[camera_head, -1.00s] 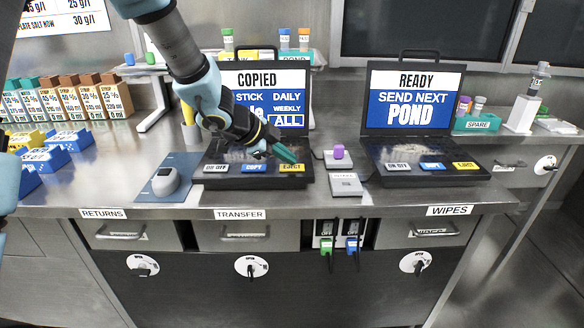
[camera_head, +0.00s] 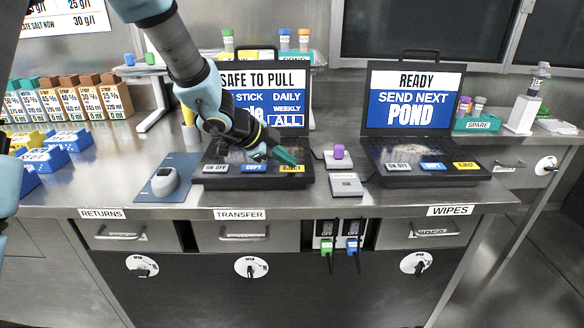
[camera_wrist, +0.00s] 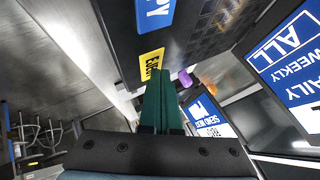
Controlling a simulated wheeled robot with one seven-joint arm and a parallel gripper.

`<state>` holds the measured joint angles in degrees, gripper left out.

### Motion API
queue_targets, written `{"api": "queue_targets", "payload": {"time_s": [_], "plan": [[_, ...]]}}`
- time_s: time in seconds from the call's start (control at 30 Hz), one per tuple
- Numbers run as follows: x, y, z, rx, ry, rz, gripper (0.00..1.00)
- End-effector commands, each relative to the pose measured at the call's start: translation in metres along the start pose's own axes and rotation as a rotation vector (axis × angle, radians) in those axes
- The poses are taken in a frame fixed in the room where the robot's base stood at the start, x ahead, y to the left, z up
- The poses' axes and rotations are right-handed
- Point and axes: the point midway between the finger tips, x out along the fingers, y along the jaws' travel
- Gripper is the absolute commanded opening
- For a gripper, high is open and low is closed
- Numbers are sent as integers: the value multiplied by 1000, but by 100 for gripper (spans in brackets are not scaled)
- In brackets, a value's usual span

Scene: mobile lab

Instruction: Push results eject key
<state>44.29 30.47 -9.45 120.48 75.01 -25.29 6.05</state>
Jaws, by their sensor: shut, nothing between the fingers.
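The left laptop's yellow EJECT key (camera_head: 291,169) is at the right end of its front key row, beside the blue COPY key (camera_head: 253,168). Its screen (camera_head: 262,84) reads "SAFE TO PULL" above a blue panel. My gripper (camera_head: 287,157) is shut and empty, with its green fingertips just above and behind the EJECT key. In the wrist view the EJECT key (camera_wrist: 152,63) lies just beyond the shut fingertips (camera_wrist: 160,75). I cannot tell whether they touch it.
The right laptop (camera_head: 415,98) shows "READY, SEND NEXT POND". A purple-topped item (camera_head: 338,152) and a small grey box (camera_head: 346,184) stand between the laptops. A grey mouse-like device (camera_head: 165,181) lies on a blue mat at left. The counter's front edge is clear.

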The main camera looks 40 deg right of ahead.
Motion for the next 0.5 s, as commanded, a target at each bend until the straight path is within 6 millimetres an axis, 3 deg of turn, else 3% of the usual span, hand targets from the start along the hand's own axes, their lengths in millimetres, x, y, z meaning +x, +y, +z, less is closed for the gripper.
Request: {"api": "queue_targets", "payload": {"time_s": [0.5], "plan": [[-12, -9, -9, -1, 0, 0, 0]]}}
